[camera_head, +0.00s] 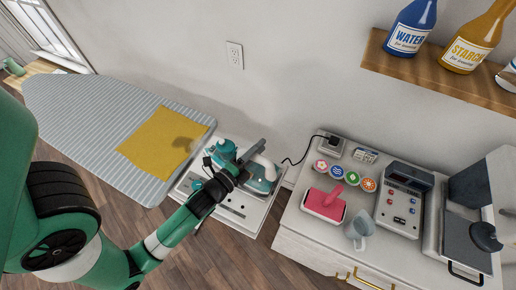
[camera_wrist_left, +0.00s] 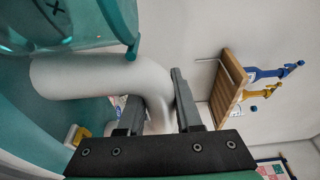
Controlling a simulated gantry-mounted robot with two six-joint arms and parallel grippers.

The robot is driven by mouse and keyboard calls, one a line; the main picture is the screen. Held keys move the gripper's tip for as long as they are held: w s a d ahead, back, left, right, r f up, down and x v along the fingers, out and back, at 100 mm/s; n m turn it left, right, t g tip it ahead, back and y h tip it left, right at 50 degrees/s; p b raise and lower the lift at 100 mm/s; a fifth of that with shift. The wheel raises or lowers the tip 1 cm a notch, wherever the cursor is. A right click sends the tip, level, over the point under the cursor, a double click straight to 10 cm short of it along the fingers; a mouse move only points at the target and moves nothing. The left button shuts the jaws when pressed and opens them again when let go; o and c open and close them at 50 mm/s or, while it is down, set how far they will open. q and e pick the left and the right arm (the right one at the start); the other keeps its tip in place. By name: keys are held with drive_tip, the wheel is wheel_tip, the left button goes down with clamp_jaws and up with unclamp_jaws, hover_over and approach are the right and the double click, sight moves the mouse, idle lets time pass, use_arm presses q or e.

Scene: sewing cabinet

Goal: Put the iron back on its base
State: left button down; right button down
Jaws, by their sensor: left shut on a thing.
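The teal iron (camera_head: 263,184) with a pale grey handle is at the base, a white unit (camera_head: 235,208) beside the ironing board. My left gripper (camera_head: 247,160) is shut on the handle. In the left wrist view the curved grey handle (camera_wrist_left: 90,80) passes between the two dark fingers (camera_wrist_left: 158,112). A translucent teal part (camera_wrist_left: 75,25) lies above it there. My gripper and arm hide part of the iron and base, so I cannot tell whether the iron's sole touches the base. My right gripper is not in view.
The striped ironing board (camera_head: 80,115) with a yellow cloth (camera_head: 162,142) is to the left. A white cabinet (camera_head: 300,225) to the right carries a pink brush-like item (camera_head: 324,203), a grey cup (camera_head: 360,228) and a control box (camera_head: 402,200). A wooden shelf (camera_head: 440,80) with bottles hangs above.

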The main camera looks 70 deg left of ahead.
use_arm(q)
drive_tip(key=shift+f+b, duration=0.3)
drive_tip(key=shift+b, duration=0.1)
drive_tip(key=c, duration=0.5)
unclamp_jaws()
drive_tip(key=shift+w, duration=0.1)
drive_tip(key=shift+c, duration=0.2)
drive_tip(key=shift+o, duration=0.2)
drive_tip(key=shift+f, duration=0.3)
drive_tip(key=b+v, duration=0.7)
drive_tip(key=v, duration=0.4)
drive_tip(key=shift+s+r, duration=0.15)
drive_tip(key=shift+s, duration=0.2)
drive_tip(key=shift+d, duration=0.1)
